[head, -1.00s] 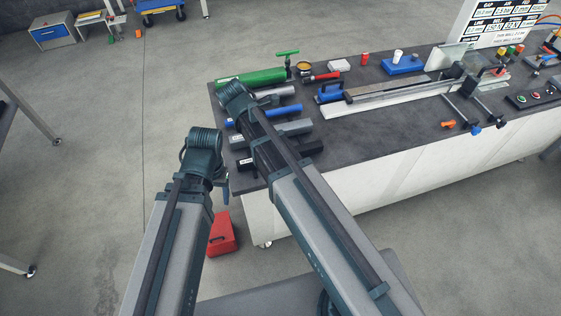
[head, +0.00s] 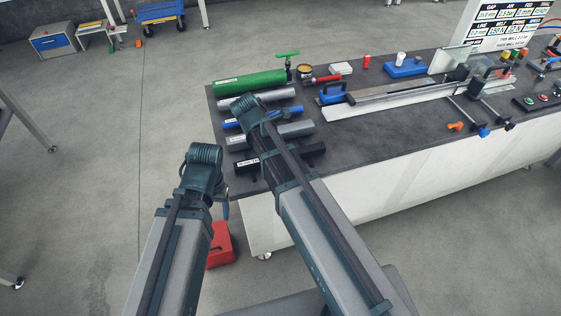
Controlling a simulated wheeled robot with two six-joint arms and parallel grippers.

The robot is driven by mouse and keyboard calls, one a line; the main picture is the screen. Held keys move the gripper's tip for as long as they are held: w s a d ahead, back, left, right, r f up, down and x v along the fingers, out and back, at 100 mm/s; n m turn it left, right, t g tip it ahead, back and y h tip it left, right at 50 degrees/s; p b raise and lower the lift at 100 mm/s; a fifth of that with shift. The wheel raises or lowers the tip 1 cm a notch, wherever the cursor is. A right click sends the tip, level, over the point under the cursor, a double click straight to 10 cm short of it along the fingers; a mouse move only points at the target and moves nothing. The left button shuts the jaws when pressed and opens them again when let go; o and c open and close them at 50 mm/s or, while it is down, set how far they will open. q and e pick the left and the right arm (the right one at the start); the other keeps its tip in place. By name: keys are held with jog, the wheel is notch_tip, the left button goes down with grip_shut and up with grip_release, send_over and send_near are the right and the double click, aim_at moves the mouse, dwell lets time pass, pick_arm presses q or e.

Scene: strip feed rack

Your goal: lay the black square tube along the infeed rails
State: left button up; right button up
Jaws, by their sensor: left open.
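The black square tube (head: 310,152) lies near the front left corner of the bench, with a white label at its left end. My right forearm crosses over its middle and hides part of it. The infeed rails (head: 395,97) are a long, pale metal track on the bench, leading right towards the machine. My left gripper (head: 224,208) hangs below its wrist, off the bench's left edge, open and apart from the tube. My right wrist is above the row of tubes. Its gripper is hidden behind my own arm.
Green (head: 249,82), silver (head: 280,94), blue (head: 288,113) and grey (head: 297,129) tubes lie in a row behind the black one. A blue block (head: 331,94) stands at the rails' left end. A red box (head: 221,247) is on the floor. The bench front (head: 365,148) is clear.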

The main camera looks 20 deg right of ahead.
pick_arm(q)
jog(key=shift+r, duration=0.1)
pick_arm(e)
jog(key=shift+r, duration=0.1)
grip_shut()
pick_arm(q)
jog(key=shift+r, duration=0.1)
pick_arm(e)
jog(key=shift+r, duration=0.1)
